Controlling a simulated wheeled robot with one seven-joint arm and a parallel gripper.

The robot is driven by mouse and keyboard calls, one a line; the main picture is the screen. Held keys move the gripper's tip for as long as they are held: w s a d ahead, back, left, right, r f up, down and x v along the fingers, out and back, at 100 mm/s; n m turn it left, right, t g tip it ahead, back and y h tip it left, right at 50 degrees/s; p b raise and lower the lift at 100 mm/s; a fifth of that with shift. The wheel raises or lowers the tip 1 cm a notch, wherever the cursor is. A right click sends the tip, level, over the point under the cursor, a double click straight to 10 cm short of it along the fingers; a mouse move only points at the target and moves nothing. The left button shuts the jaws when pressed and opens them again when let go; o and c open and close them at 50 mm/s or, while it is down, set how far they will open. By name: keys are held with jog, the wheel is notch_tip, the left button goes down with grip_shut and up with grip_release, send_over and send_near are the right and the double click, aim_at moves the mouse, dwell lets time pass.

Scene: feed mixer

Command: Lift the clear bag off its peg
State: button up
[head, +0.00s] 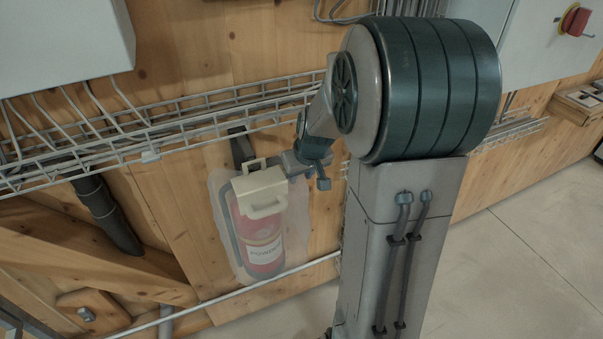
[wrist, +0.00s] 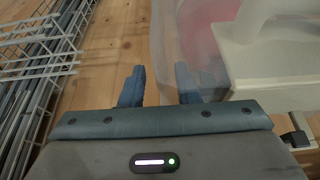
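The clear bag (head: 222,240) hangs against the wooden wall in the head view, with a red labelled fire extinguisher (head: 258,238) showing inside or behind it. A beige block with a handle (head: 260,192) sits at its top. The peg cannot be made out clearly. My gripper (head: 294,164) is just right of the beige block, near the bag's top. In the wrist view my gripper (wrist: 159,82) is open, its two dark fingers apart. The bag (wrist: 205,50) lies ahead and right, close to or overlapping the right finger. I cannot tell whether they touch.
A wire cable tray (head: 200,118) runs along the wall above the bag, and it also shows at left in the wrist view (wrist: 40,60). A pale rail (head: 240,288) passes below. A grey cabinet (head: 65,38) is at upper left, and wooden beams (head: 85,240) are at lower left.

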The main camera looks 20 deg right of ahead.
grip_shut()
jog(key=shift+r, duration=0.25)
jog(key=shift+r+p, duration=0.35)
jog(key=shift+r, duration=0.15)
jog(key=shift+s, duration=0.15)
